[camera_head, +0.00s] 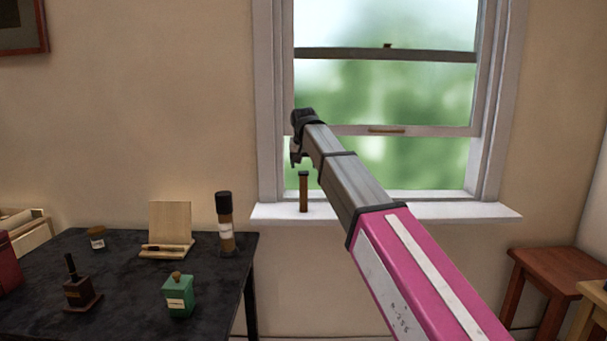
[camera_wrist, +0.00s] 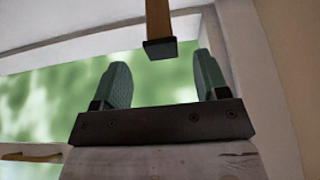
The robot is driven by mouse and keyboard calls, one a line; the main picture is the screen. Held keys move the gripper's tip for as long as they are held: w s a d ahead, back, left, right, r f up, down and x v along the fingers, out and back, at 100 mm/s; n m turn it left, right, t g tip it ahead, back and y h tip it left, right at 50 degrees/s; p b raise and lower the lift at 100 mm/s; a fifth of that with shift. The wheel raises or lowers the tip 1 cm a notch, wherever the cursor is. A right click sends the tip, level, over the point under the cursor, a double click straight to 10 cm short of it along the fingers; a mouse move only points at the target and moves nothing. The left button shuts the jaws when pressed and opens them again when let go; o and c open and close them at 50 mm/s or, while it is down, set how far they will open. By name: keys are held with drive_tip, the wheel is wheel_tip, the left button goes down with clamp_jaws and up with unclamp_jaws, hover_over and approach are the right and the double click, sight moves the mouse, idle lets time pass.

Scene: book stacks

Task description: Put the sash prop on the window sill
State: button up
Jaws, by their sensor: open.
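The sash prop (camera_head: 303,194) is a short brown wooden stick with a dark end cap. It stands upright on the left part of the white window sill (camera_head: 420,212). My gripper (camera_head: 296,158) is open and empty just above the prop's top. In the wrist view, the prop (camera_wrist: 158,18) shows with its dark cap facing the gap between my two open fingers (camera_wrist: 164,68). The fingers are apart from it. My arm hides part of the window and sill in the head view.
The window's lower sash (camera_head: 440,130) is raised, leaving an opening above the sill. A dark table (camera_head: 130,298) at left holds a brown bottle (camera_head: 226,225), a green container (camera_head: 179,296), a stamp-like object (camera_head: 80,288) and a wooden stand (camera_head: 169,226). Wooden stools (camera_head: 558,268) stand at right.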

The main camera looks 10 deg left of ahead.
drive_tip(key=v, duration=0.6)
idle(1.2)
